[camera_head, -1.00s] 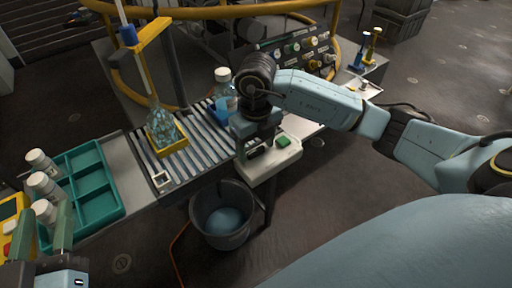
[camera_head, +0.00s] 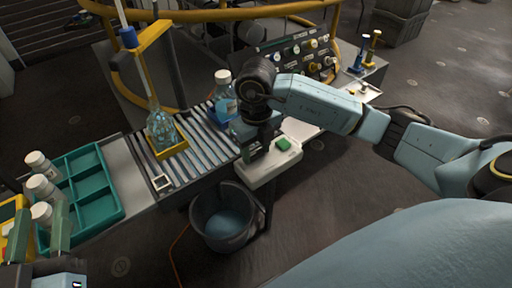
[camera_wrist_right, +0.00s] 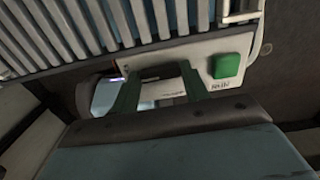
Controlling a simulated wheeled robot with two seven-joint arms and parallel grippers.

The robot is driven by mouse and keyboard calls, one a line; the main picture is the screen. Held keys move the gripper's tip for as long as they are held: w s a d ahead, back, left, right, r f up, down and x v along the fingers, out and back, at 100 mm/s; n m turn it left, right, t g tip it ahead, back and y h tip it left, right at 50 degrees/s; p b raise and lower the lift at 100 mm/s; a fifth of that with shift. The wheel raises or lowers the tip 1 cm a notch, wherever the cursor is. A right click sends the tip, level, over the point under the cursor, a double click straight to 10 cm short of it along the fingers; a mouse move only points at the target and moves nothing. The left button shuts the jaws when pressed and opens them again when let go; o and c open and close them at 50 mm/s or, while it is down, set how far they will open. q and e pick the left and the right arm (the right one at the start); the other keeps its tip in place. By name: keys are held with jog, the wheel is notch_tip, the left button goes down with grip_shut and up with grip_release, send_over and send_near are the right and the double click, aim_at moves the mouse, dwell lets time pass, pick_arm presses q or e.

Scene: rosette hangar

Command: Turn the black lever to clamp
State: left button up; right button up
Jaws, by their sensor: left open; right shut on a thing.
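My right gripper (camera_head: 255,150) is down at the white device (camera_head: 270,168) at the near edge of the roller table. In the right wrist view its two green fingers (camera_wrist_right: 158,88) reach onto the white device (camera_wrist_right: 205,62). A dark bar, which looks like the black lever (camera_wrist_right: 160,71), shows between them, and the gripper is shut on it. In the head view the lever is hidden by the gripper, so its exact angle cannot be told. My left gripper (camera_head: 40,232) is open and empty at the lower left, near the white-capped bottles.
The device has a green button (camera_head: 283,143) beside my right gripper. A blue-liquid bottle (camera_head: 224,95) stands close behind it. A flask (camera_head: 162,130) sits in a yellow holder on the rollers. A green tray (camera_head: 85,185) is left; a bucket (camera_head: 225,215) stands below.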

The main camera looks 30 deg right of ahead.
jog(key=shift+s+r+n, duration=0.1)
jog(key=shift+n, duration=1)
jog(key=shift+d+n, duration=0.1)
jog(key=shift+n, duration=0.8)
jog(key=shift+s+n, duration=0.15)
jog(key=shift+n, duration=0.75)
jog(key=shift+d+n, duration=0.1)
jog(key=shift+n, duration=0.8)
jog(key=n, duration=0.3)
jog(key=shift+s+d+n, duration=0.1)
jog(key=shift+s+n, duration=0.05)
jog(key=shift+n, duration=0.15)
jog(key=n+b, duration=0.1)
jog(key=n, duration=0.2)
jog(key=shift+d, duration=0.15)
pick_arm(q)
jog(key=shift+s+d+r+t+h+b, duration=0.15)
jog(key=shift+s+r+t, duration=0.15)
jog(key=shift+r+t, duration=0.45)
jog(key=shift+s+a+r+t+h+b, duration=0.1)
jog(key=shift+s+r+t+h+b, duration=0.2)
jog(key=shift+r+t, duration=0.45)
jog(key=shift+s+d+r+t+h, duration=0.1)
jog(key=shift+s+r+t, duration=0.35)
jog(key=shift+r, duration=0.45)
pick_arm(e)
jog(key=shift+d+n, duration=0.15)
jog(key=shift+n, duration=1.65)
pick_arm(q)
jog(key=shift+w, duration=0.1)
